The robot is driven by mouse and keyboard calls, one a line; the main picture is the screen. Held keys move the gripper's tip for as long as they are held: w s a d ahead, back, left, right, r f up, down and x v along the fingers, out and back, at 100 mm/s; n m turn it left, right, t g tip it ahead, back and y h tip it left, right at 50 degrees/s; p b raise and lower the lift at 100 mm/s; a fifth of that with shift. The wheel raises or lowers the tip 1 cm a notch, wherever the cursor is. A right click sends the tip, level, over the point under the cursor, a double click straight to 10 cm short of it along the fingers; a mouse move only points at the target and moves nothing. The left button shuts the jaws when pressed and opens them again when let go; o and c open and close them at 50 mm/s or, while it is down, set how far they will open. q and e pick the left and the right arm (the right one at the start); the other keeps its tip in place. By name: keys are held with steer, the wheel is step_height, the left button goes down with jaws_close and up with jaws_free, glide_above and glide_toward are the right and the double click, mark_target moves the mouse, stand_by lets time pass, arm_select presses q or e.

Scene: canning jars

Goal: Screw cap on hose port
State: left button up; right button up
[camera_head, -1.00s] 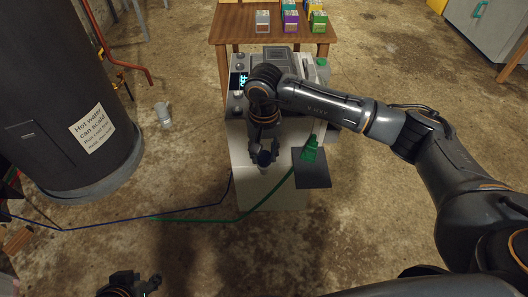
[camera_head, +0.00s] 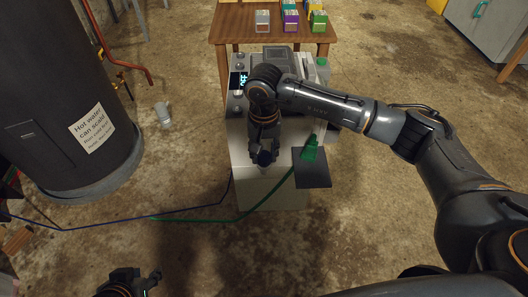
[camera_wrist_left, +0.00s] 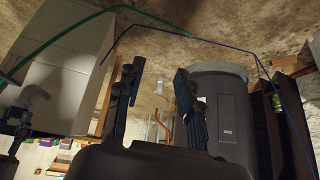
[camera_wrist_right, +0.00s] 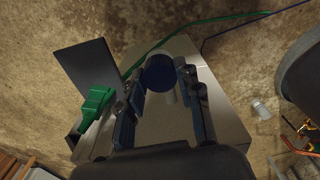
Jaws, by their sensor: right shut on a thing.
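The dark blue cap (camera_wrist_right: 160,72) sits between the fingertips of my right gripper (camera_wrist_right: 163,76), which is shut on it. In the head view my right gripper (camera_head: 263,152) points down over the front of the white cabinet (camera_head: 270,188), with the cap (camera_head: 263,158) at its tip.
A green connector (camera_head: 311,149) on a green hose (camera_head: 265,201) is beside a dark plate (camera_head: 312,172) right of my right gripper. A blue hose (camera_head: 130,220) crosses the floor. A dark heater tank (camera_head: 60,100) stands left; a wooden table (camera_head: 230,28) with colored boxes is behind.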

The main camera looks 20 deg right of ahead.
arm_select(q)
steer(key=shift+w+r, duration=0.1)
steer(key=shift+w, duration=0.2)
arm_select(e)
steer(key=shift+f, duration=0.1)
arm_select(q)
steer(key=shift+w+d+r+t, duration=0.15)
steer(key=shift+w+d+t, duration=0.05)
steer(key=shift+w+t, duration=0.2)
steer(key=shift+w+d+r, duration=0.1)
steer(key=shift+w, duration=0.1)
steer(key=shift+w+d+r+t+b, duration=0.1)
steer(key=shift+w+r+t+b, duration=0.1)
steer(key=shift+w+t+b, duration=0.15)
arm_select(e)
steer(key=shift+f, duration=0.15)
arm_select(q)
steer(key=shift+w+d+r, duration=0.1)
steer(key=shift+w+r, duration=0.05)
steer(key=shift+w, duration=0.15)
steer(key=shift+w+r+t+h, duration=0.15)
steer(key=shift+w+t+h, duration=0.05)
steer(key=shift+t+h, duration=0.1)
steer(key=shift+w+d+r+t, duration=0.2)
steer(key=shift+w+r+t, duration=0.05)
steer(key=shift+w, duration=0.15)
arm_select(e)
steer(key=shift+f, duration=0.1)
stand_by(0.6)
